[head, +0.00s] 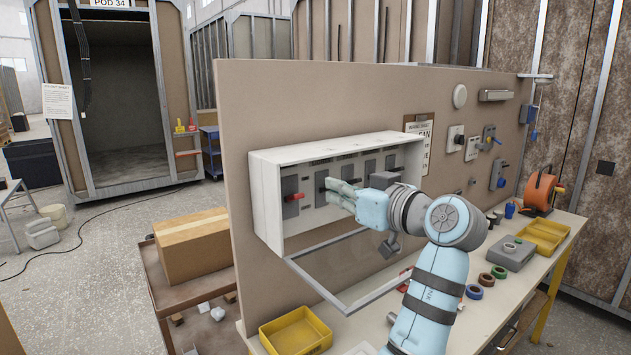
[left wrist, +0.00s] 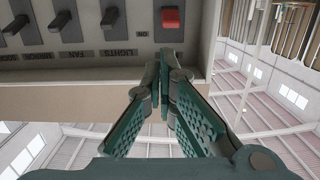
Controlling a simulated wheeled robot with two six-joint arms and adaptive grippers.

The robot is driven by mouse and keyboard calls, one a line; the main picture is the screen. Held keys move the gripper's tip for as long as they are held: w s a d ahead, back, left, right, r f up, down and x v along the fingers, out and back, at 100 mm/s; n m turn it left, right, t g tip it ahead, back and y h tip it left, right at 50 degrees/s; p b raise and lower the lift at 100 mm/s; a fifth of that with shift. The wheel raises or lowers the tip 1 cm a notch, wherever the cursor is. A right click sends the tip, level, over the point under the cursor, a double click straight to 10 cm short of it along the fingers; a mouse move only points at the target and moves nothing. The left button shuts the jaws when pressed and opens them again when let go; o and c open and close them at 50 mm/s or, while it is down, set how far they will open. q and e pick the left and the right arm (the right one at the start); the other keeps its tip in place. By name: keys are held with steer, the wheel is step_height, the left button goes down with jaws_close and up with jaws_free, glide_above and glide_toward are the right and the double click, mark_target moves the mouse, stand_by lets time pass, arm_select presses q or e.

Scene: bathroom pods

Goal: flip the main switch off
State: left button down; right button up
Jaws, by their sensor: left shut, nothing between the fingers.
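The main switch (head: 293,197), with a red handle on a grey base, is leftmost in the white panel box (head: 262,200) in the head view. In the left wrist view the picture is upside down. There the red handle (left wrist: 170,17) shows at the top, near an "ON" label. My left gripper (head: 332,188) is shut and empty in front of the panel, to the right of the red switch in the head view. Its fingertips (left wrist: 164,60) sit just below the red handle in the left wrist view; contact cannot be told. My right gripper is not in view.
Black-handled switches (left wrist: 110,16) stand beside the red one, labelled LIGHTS and FAN among others. The box's framed cover (head: 345,300) hangs open below it. A yellow tray (head: 297,332), tape rolls and an orange reel (head: 540,190) lie on the bench.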

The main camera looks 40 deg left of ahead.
mark_target(295, 197)
arm_select(q)
steer(key=x, duration=0.3)
steer(key=p+x, duration=0.1)
steer(key=x, duration=0.2)
steer(key=s+p+x, duration=0.1)
steer(key=x, duration=0.2)
steer(key=shift+s+a+r, duration=0.15)
steer(key=shift+a+r, duration=0.1)
steer(key=shift+r, duration=0.05)
steer(key=shift+a, duration=0.3)
steer(key=shift+f, duration=0.1)
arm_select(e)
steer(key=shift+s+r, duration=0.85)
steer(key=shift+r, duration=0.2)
arm_select(q)
steer(key=shift+w, duration=0.25)
steer(key=shift+f, duration=0.1)
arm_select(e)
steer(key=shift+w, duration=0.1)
